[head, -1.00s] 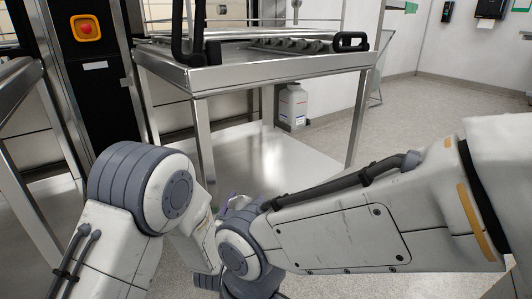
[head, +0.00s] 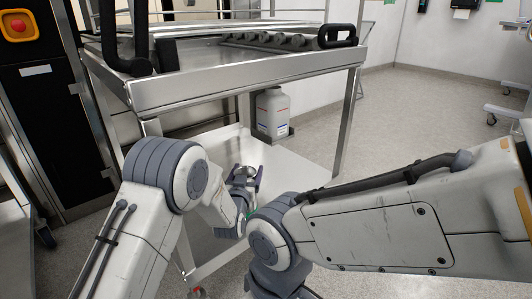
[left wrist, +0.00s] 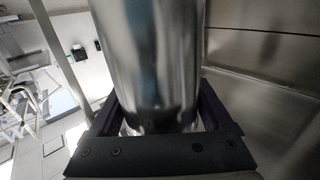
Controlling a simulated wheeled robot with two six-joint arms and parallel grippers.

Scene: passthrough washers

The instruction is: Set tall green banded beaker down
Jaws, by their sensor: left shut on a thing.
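My left gripper (head: 245,182) is low in the middle of the head view, shut around a shiny cylindrical vessel (head: 243,171). The vessel fills the middle of the left wrist view (left wrist: 152,65) between the two dark fingers, and looks silvery and reflective. A small green patch shows just below the gripper in the head view, but I cannot tell whether it is the beaker's band. In the head view the gripper appears over or in front of the trolley's lower shelf (head: 205,160). The vessel's base is hidden, so contact with the shelf cannot be told. My right gripper is out of view.
A metal trolley has a top shelf (head: 240,85) with black handles and racks above the lower shelf. A grey-white bottle (head: 272,112) with labels stands at the lower shelf's back. The lower shelf's right part looks clear. Open floor (head: 400,120) lies to the right.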

